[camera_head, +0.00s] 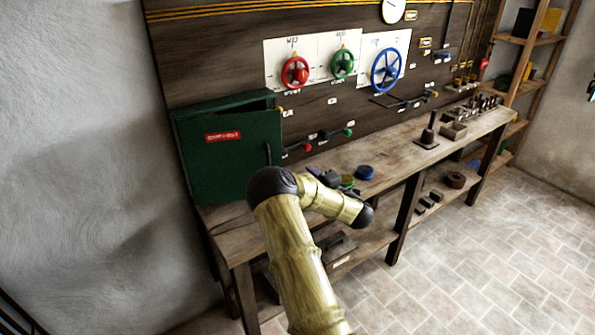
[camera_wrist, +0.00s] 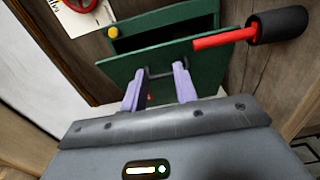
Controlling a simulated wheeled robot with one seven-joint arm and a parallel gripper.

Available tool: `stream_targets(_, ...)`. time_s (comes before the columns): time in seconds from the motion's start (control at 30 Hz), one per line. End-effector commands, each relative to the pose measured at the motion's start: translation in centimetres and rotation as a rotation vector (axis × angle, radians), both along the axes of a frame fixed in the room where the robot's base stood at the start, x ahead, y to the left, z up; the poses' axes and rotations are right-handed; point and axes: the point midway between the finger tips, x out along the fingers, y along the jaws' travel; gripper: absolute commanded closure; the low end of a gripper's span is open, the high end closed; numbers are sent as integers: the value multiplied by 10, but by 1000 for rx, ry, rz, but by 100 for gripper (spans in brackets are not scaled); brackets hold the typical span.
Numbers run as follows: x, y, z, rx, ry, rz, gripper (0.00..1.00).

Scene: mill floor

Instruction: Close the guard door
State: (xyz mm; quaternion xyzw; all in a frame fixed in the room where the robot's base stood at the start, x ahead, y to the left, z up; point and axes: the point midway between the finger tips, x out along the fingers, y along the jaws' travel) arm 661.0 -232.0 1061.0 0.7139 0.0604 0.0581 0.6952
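The guard door (camera_head: 225,160) is a dark green panel with a red label on a green box at the bench's left end. It stands ajar, with a dark gap along its top right. Its dark bar handle (camera_head: 268,153) is near its right edge. In the wrist view the door (camera_wrist: 125,67) shows its handle (camera_wrist: 160,73) just beyond my fingertips. My gripper (camera_wrist: 160,72) is open, its two lavender fingers apart and pointing at the handle. I cannot tell whether they touch it. In the head view my gripper (camera_head: 325,178) is right of the door, partly hidden by my arm.
A red lever (camera_wrist: 225,39) with a black grip is close on the right in the wrist view. Red (camera_head: 295,73), green (camera_head: 342,64) and blue (camera_head: 386,71) wheels are on the wall. A blue round item (camera_head: 365,173) lies on the bench beside my arm.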

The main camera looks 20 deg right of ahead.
Motion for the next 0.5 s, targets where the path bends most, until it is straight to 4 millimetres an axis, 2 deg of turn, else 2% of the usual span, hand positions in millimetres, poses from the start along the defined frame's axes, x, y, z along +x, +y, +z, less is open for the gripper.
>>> stream_targets(0.27, -25, -22, -47, 306, 48, -136, 71)
stream_targets(0.5, -43, -13, -80, 645, 85, -233, 71)
